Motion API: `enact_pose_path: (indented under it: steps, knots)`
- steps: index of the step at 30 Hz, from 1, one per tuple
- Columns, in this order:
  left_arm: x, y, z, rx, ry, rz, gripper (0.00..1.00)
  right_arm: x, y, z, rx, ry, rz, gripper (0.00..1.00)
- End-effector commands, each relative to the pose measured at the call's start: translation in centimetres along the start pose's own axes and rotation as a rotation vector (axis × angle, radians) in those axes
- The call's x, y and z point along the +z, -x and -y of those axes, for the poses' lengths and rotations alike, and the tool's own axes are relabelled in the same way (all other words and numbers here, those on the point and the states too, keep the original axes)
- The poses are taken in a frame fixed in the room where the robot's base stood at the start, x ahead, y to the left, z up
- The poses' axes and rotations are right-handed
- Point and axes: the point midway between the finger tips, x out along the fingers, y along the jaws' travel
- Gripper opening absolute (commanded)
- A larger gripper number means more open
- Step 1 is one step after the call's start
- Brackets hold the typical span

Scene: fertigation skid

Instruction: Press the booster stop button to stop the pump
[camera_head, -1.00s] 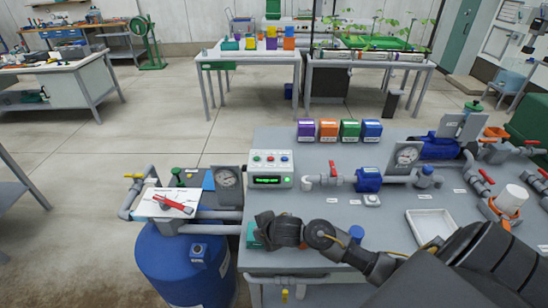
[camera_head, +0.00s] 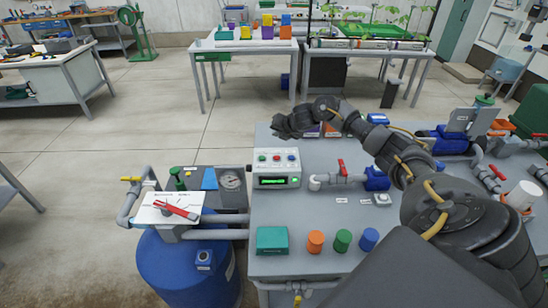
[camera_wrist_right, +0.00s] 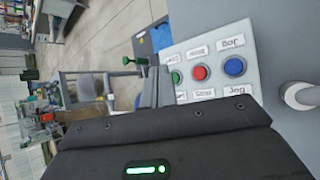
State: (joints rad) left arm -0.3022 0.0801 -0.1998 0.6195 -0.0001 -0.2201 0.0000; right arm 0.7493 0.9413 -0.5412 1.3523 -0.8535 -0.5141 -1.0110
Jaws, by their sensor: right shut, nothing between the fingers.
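The control box (camera_head: 277,181) stands on the grey bench, with a lit green display on its front. Its sloped top has a green, a red and a blue button. The red button (camera_head: 276,158) is the middle one. In the right wrist view the red button (camera_wrist_right: 200,72) has a label below it that seems to read Stop, and the blue button (camera_wrist_right: 234,67) is by a Jog label. My right gripper (camera_head: 281,128) is shut and empty, above and behind the box, apart from the buttons. Its dark body covers the lower wrist view. My left gripper is not in view.
A teal box (camera_head: 272,240) and orange, green and blue cylinders (camera_head: 342,241) stand at the bench front. A pipe with a red valve handle (camera_head: 341,167) is right of the control box. A blue tank (camera_head: 180,268) stands left of the bench.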

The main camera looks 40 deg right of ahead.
Motion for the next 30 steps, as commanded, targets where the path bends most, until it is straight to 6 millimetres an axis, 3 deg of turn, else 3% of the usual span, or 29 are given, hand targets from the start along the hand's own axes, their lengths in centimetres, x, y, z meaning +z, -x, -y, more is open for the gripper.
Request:
enact_pose_path:
  steps: [11,30]
  knots:
    - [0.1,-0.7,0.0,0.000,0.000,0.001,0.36,-0.4,-0.5,0.6,-0.001,-0.003,0.001,0.00]
    - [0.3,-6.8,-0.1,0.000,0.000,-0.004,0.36,-4.3,-5.8,4.2,0.000,-0.001,0.000,0.00]
